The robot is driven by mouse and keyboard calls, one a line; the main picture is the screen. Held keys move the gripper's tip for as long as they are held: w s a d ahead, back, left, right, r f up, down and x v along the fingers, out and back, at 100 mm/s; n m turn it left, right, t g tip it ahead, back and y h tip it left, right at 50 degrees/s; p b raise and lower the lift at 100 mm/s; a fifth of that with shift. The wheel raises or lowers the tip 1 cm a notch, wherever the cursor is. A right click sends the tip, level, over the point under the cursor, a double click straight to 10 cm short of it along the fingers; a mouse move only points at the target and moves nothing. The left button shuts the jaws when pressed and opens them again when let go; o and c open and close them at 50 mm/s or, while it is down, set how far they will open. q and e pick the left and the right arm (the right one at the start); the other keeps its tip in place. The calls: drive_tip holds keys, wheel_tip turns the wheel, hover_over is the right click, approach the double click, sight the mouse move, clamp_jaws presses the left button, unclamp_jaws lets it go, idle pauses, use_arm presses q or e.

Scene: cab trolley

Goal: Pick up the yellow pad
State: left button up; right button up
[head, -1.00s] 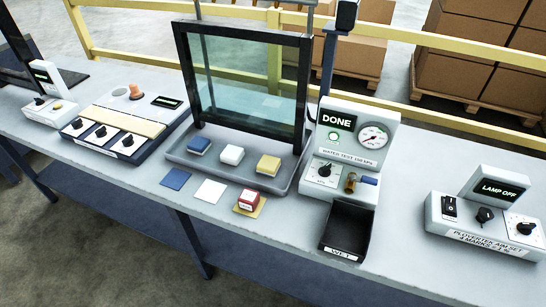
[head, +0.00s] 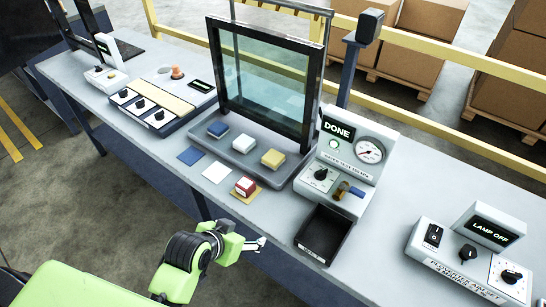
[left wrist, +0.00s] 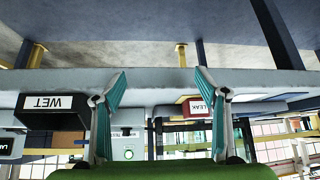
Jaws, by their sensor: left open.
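The yellow pad (head: 272,158) is a small block with a yellow top on the right end of the grey tray (head: 228,152), beside a white pad (head: 243,143) and a blue pad (head: 218,129). A red-and-white block (head: 245,186) sits on a flat yellow square (head: 249,198) in front of the tray; in the left wrist view the block (left wrist: 195,107) reads LEAK. My left gripper (head: 256,243) is at the bench's front edge, apart from the yellow pad. In the upside-down left wrist view its fingers (left wrist: 159,86) are spread and empty. My right gripper is out of view.
A framed glass panel (head: 266,80) stands behind the pads. A water test box (head: 345,165) and a black bin (head: 324,235) stand to the right. Flat blue (head: 190,155) and white (head: 216,172) squares lie in front of the tray. A lamp box (head: 470,260) is farther right.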

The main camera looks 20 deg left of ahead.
use_arm(q)
drive_tip(key=shift+t, duration=0.6)
drive_tip(key=w+r, duration=0.1)
drive_tip(key=r, duration=0.1)
drive_tip(key=w+r, duration=0.1)
drive_tip(key=shift+w+r, duration=0.3)
drive_tip(key=shift+r, duration=0.05)
drive_tip(key=t, duration=0.4)
approach(272, 157)
drive_tip(key=x, duration=0.3)
drive_tip(key=shift+p+x, duration=0.45)
drive_tip(key=shift+x, duration=2.5)
drive_tip(key=c, duration=1.4)
